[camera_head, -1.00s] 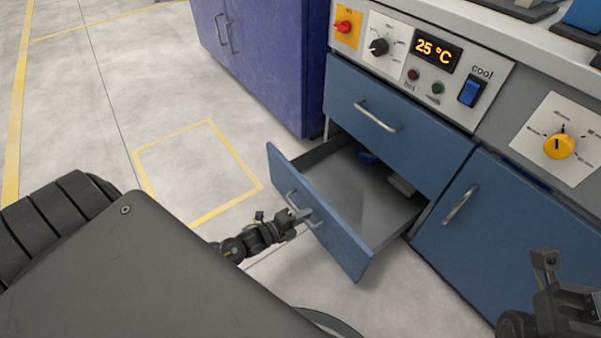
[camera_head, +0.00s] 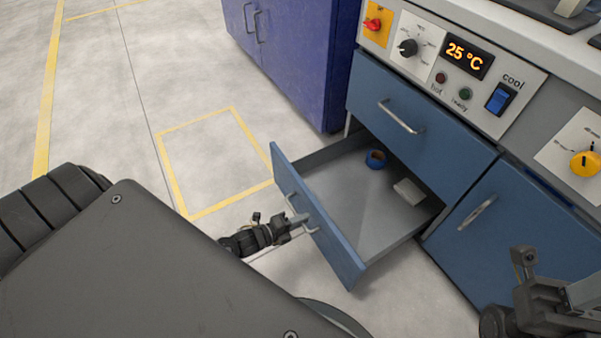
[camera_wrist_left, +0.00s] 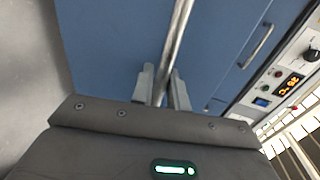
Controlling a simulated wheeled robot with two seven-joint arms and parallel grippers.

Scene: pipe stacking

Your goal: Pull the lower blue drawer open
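The lower blue drawer (camera_head: 330,243) stands well open, pulled out of the blue cabinet. My left gripper (camera_head: 298,221) is at the drawer's metal handle (camera_head: 305,212). In the left wrist view its two fingers (camera_wrist_left: 160,88) lie on either side of the handle bar (camera_wrist_left: 178,40) and look closed around it. My right gripper (camera_head: 524,262) is at the lower right, away from the drawer; its fingertips are not clear.
The upper blue drawer (camera_head: 415,130) is shut above the open one. A blue door (camera_head: 500,225) with a handle is to the right. A purple cabinet (camera_head: 300,60) stands behind left. The floor with a yellow-lined square (camera_head: 215,165) is free.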

